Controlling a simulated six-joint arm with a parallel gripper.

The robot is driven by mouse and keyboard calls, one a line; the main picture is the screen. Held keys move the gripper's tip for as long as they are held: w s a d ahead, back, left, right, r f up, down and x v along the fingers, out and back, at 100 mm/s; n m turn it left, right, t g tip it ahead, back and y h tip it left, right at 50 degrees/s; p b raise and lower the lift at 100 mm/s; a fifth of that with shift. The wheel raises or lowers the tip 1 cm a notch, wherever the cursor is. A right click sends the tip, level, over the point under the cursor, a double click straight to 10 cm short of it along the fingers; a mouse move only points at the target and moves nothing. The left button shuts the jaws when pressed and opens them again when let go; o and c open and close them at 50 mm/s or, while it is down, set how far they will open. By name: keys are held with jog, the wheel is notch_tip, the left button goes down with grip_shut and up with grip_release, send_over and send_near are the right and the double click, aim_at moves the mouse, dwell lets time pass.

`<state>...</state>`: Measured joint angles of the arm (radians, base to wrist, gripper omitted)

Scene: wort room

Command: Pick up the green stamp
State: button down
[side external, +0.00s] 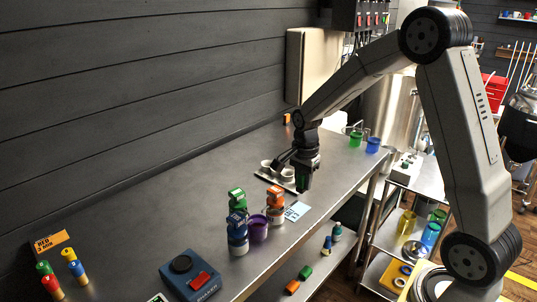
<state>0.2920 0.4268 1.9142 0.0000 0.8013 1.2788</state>
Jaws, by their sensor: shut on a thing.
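My gripper (304,184) points down over the metal bench, near its right edge. It is shut on a small green thing (303,182), which I take for the green stamp. Only a sliver of it shows between the dark fingers; its shape and lower end are hidden. From this angle I cannot tell whether it touches the bench top.
A tray with white cups (275,174) is just left of my gripper. Bottles with green (237,198), orange (275,195) and blue caps and a purple cup (258,229) stand nearer the camera. A blue box (190,279) is in front. The bench's left middle is clear.

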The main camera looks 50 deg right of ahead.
jog(key=shift+s+r, duration=0.1)
jog(key=shift+s, duration=0.1)
dwell(0.4)
jog(key=c, duration=1)
grip_release()
grip_shut()
jog(key=w+d+f+m, duration=0.4)
jog(key=d+f+m, duration=0.1)
jog(key=m, duration=0.4)
jog(key=shift+w+d+f, duration=0.35)
jog(key=shift+d+f, duration=0.05)
jog(key=shift+d, duration=0.25)
